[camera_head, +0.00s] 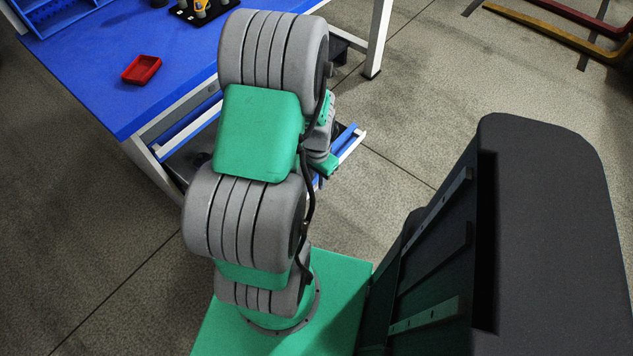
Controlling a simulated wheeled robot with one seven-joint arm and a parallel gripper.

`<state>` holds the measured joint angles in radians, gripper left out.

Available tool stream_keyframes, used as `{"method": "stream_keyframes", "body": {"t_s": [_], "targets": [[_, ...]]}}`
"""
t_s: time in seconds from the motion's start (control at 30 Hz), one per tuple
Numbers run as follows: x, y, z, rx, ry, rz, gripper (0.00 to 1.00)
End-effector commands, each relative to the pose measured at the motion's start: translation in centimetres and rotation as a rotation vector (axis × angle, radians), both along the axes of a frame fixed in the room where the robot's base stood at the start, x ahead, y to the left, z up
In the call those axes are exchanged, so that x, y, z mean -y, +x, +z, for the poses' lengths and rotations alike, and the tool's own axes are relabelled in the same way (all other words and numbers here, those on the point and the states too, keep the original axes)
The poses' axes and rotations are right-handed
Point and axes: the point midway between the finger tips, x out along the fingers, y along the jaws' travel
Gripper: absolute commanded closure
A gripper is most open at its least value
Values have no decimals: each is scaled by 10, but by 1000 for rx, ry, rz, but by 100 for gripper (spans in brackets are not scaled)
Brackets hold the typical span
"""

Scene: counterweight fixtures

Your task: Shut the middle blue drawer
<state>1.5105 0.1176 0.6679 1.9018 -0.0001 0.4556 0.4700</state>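The blue workbench (90,60) stands at the upper left, with blue drawer fronts (190,122) under its top. A drawer (349,143) with a blue front and pale edge sticks out to the right of my arm, below the bench top. My arm covers most of the drawer stack, so I cannot tell for certain that this is the middle one. The end of my arm, with green and grey parts at my gripper (328,166), is close beside this drawer. My arm hides most of it. I cannot tell whether the fingers are open or touch the drawer.
A small red tray (141,70) lies on the bench top. A blue bin (60,12) and a black holder with yellow-handled items (201,9) are at the back. A white bench leg (377,40) stands right of my arm.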

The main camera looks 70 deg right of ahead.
Motion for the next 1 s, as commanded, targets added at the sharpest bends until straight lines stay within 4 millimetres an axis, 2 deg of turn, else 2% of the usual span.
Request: {"method": "stream_keyframes", "body": {"t_s": [0.03,0.13,0.37,0.7,1.0], "targets": [[0,0,-8,0,2,1,73],[0,0,-15,0,0,1,73],[0,0,-16,0,-1,2,73],[0,0,-16,1,-1,2,99],[1,1,-16,1,-1,2,100]]}}
